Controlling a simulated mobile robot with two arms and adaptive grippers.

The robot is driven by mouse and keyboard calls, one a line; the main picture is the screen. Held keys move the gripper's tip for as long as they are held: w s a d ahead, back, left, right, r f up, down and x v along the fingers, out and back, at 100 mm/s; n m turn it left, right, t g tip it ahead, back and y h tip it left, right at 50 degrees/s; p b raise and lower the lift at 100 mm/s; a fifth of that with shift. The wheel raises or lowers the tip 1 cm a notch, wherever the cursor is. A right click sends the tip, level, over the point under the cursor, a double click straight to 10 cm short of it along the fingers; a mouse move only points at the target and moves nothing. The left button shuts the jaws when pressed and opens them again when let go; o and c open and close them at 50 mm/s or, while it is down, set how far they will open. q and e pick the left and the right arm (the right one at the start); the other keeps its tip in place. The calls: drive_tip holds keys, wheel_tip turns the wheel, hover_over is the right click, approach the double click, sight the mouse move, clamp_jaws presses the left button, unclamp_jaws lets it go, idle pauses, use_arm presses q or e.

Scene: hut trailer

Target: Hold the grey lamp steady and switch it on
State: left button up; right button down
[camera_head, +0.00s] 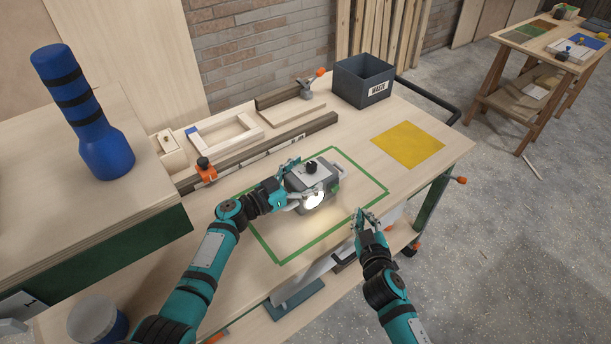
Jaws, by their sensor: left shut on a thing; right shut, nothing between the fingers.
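The grey lamp (323,178) stands on the workbench inside a green taped outline (357,169). It has a black knob (311,167) on top and a green patch on its right side. Its front lens (313,201) glows, and a warm patch of light lies on the bench in front of it. My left gripper (285,192) is shut on the left side of the lamp. My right gripper (366,214) is shut and empty, apart from the lamp, near the outline's right front edge.
A dark waste bin (363,82) stands at the back of the workbench (349,120). A yellow mat (408,145) lies to the right. A wooden frame (223,134) and clamped rails are behind the lamp. A blue bottle (98,146) stands on the left surface.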

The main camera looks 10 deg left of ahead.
use_arm(q)
drive_tip(key=o, duration=1.4)
